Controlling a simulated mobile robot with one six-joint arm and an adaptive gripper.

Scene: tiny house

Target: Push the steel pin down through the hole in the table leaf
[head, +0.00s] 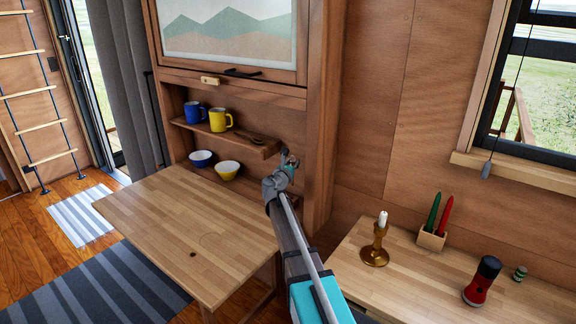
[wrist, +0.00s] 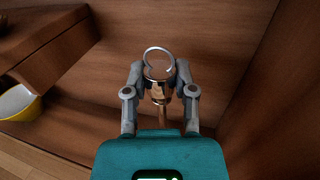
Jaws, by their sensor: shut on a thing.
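The steel pin (wrist: 158,92) is between the fingers of my gripper (wrist: 160,80) in the wrist view, with a metal ring (wrist: 158,48) at its top. The fingers are shut on it, in front of the brown wooden panel. In the head view my gripper (head: 289,163) is beside the right end of the shelf, above the back right of the table leaf (head: 160,220); the pin is too small to make out there. A small dark spot (head: 193,254) near the leaf's front edge looks like the hole.
The shelf (head: 225,138) holds a blue mug (head: 193,112) and a yellow mug (head: 220,119). Bowls (head: 228,170) stand below. The right-hand table (head: 410,275) carries a candlestick (head: 375,248) and a red flashlight (head: 482,282). The leaf's top is clear.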

